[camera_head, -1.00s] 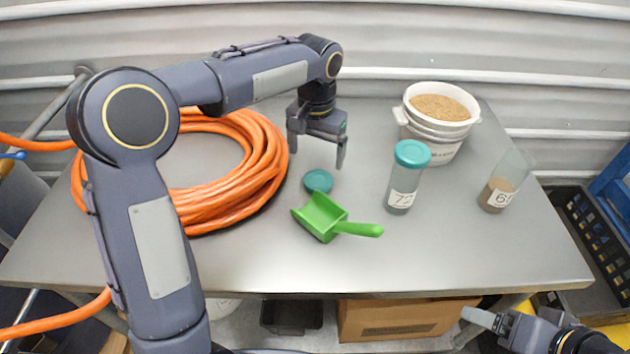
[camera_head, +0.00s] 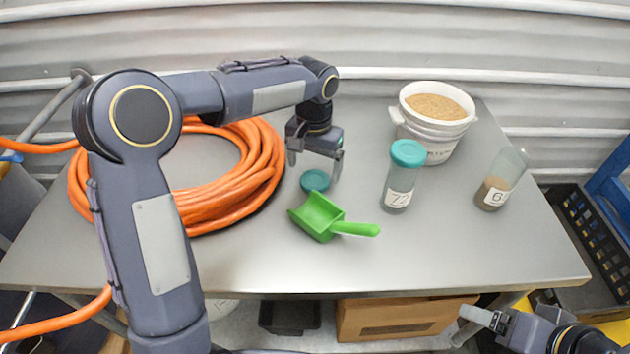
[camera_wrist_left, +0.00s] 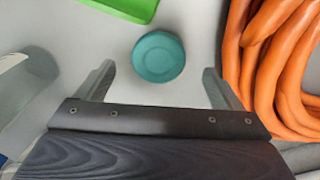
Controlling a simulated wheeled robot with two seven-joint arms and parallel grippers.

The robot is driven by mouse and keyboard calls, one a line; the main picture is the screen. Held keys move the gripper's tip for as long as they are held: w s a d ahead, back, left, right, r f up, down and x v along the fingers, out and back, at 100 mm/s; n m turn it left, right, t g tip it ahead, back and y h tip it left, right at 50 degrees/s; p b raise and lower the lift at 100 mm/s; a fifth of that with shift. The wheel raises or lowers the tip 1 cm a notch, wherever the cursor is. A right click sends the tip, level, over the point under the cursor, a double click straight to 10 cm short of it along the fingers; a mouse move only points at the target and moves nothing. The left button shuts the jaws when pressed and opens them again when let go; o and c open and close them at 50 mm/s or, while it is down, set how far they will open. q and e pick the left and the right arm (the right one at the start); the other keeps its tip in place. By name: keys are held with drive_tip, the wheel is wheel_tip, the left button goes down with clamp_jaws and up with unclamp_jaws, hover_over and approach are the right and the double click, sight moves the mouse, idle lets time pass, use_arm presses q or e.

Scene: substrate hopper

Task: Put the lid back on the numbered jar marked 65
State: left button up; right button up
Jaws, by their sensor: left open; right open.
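A teal lid (camera_head: 315,181) lies flat on the grey table, just behind the green scoop. In the left wrist view the lid (camera_wrist_left: 158,56) is ahead of and between the open fingertips, not touched. My left gripper (camera_head: 315,168) is open and empty, pointing down, close above and behind the lid. An open jar (camera_head: 495,190) with brown contents stands at the right; its label shows a 6, and the second digit is hard to read. A second jar (camera_head: 400,185), labelled 72, wears a teal lid. My right gripper (camera_head: 480,318) is low at the front right, off the table, and open.
A green scoop (camera_head: 320,216) lies in front of the lid. An orange hose coil (camera_head: 265,165) lies left of the left gripper. A white bucket (camera_head: 440,128) of grain stands at the back right. The front of the table is clear.

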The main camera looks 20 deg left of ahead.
sight(315, 180)
use_arm(q)
drive_tip(key=shift+d+f, duration=0.1)
drive_tip(key=shift+f, duration=1.85)
drive_tip(key=shift+c, duration=0.2)
drive_tip(key=c, duration=1)
